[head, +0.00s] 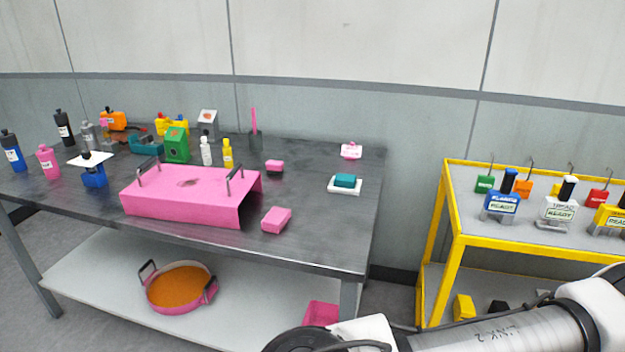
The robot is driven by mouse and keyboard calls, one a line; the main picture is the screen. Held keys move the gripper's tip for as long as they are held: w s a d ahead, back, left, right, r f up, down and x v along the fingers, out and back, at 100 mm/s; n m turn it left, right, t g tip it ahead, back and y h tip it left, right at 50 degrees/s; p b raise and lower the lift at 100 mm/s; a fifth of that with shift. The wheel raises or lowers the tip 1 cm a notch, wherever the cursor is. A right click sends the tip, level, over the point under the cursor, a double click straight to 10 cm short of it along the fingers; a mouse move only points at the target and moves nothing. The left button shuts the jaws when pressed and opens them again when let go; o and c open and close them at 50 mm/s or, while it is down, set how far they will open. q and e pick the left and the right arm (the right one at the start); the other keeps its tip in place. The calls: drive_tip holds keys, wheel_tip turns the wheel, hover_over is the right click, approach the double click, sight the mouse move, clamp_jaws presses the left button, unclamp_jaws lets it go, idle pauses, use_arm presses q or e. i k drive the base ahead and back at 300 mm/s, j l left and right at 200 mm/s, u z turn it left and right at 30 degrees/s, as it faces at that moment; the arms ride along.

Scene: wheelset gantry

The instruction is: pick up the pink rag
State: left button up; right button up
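Several small pink things lie on the dark metal table, and I cannot tell for sure which is the pink rag. A thick pink folded or block-shaped piece (276,220) lies near the front edge, right of the large pink cover. A smaller pink piece (274,166) lies behind it, near the middle. A pink-and-white item (351,150) is at the back right. Neither of my grippers shows; only links of one of my arms show at the lower right, below and right of the table.
The pink cover (185,193) with two handles stands on the table (330,235). A teal block on a white base (345,185) is at right. Bottles crowd the left. A pink-sided pan (180,288) is on the lower shelf; a yellow-framed cart (455,230) stands right.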

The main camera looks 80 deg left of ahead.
sight(275, 221)
drive_tip(key=u, duration=2.95)
drive_tip(key=i+l, duration=0.1)
drive_tip(key=l, duration=0.45)
drive_tip(key=i+l, duration=0.1)
drive_tip(key=l, duration=0.45)
drive_tip(key=l+u, duration=0.2)
drive_tip(key=u, duration=0.25)
drive_tip(key=l+u, duration=0.2)
drive_tip(key=u, duration=0.2)
drive_tip(key=l+u, duration=0.2)
drive_tip(key=u, duration=0.25)
drive_tip(key=k+l+u, duration=0.1)
drive_tip(key=u, duration=0.3)
